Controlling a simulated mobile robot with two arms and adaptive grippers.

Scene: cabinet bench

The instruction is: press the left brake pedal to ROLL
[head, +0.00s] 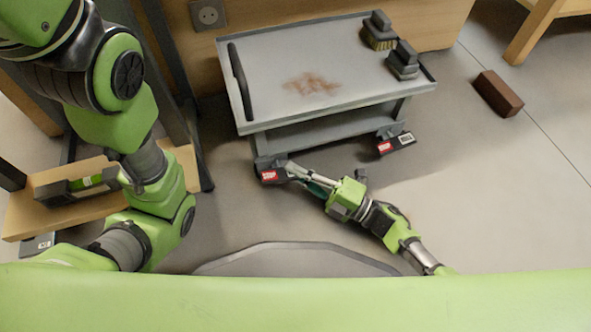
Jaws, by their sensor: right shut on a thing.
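The grey cart (300,62) stands by the bench with two dark brake pedals low on its near side. The left brake pedal (269,177) shows a red face with small lettering that I cannot read. The right brake pedal (396,144) has red and white labels. My right gripper (291,171) reaches in from the lower right, its fingertips shut on the left pedal's right edge. The fingers hide part of that edge. My left arm stands at the left of the view, and its gripper does not show.
A brown brick (498,94) lies on the floor at the right. A wooden shelf (50,220) is at the left. Floor right of the cart is mostly clear.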

